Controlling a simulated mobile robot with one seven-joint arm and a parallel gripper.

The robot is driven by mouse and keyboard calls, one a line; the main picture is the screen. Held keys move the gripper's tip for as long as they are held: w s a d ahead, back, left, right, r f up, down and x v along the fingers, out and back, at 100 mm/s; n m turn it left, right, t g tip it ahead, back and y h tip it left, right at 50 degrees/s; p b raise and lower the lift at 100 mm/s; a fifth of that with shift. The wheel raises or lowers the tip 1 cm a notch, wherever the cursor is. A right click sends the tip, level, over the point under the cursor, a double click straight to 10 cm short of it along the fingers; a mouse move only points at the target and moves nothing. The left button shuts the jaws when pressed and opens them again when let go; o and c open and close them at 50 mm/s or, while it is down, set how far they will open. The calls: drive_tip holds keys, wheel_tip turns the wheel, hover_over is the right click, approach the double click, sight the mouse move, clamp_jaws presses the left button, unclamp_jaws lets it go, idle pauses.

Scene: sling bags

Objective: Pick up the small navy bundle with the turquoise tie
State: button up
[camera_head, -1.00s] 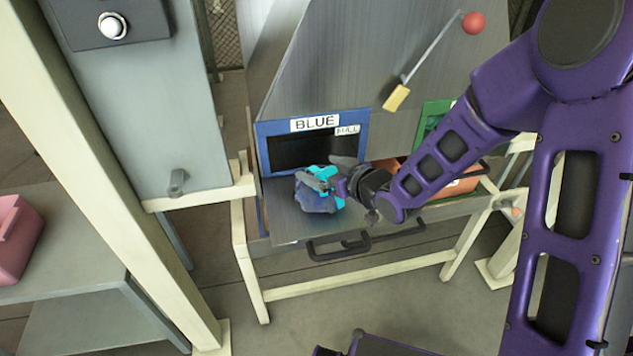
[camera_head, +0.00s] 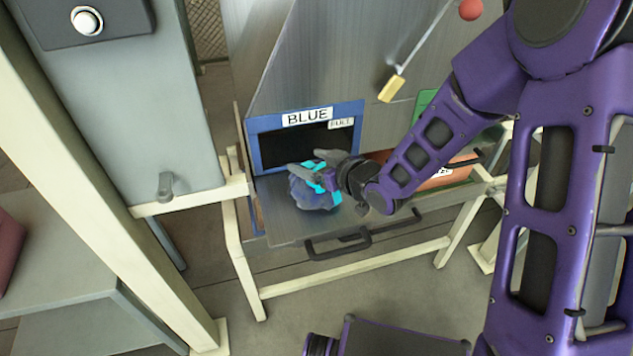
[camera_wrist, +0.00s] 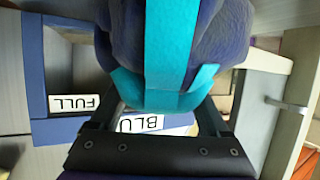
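The small navy bundle (camera_head: 312,197) with a turquoise tie (camera_head: 336,197) sits on the grey metal shelf in front of the blue-framed opening. My gripper (camera_head: 314,167) is at the bundle from the right and above, with its two fingers spread on either side of the tied part. In the wrist view the navy cloth (camera_wrist: 228,30) and the turquoise tie (camera_wrist: 170,50) fill the top middle, between the fingers. I cannot tell whether the fingers touch the cloth. The fingertips are partly hidden by the bundle in the wrist view.
The opening's blue frame (camera_head: 252,152) bears the labels BLUE and FULL. A black handle (camera_head: 340,245) is on the shelf's front edge. An orange bin (camera_head: 440,178) lies to the right behind my arm. A grey cabinet (camera_head: 125,110) stands left.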

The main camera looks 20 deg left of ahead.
drive_tip(key=c, duration=0.9)
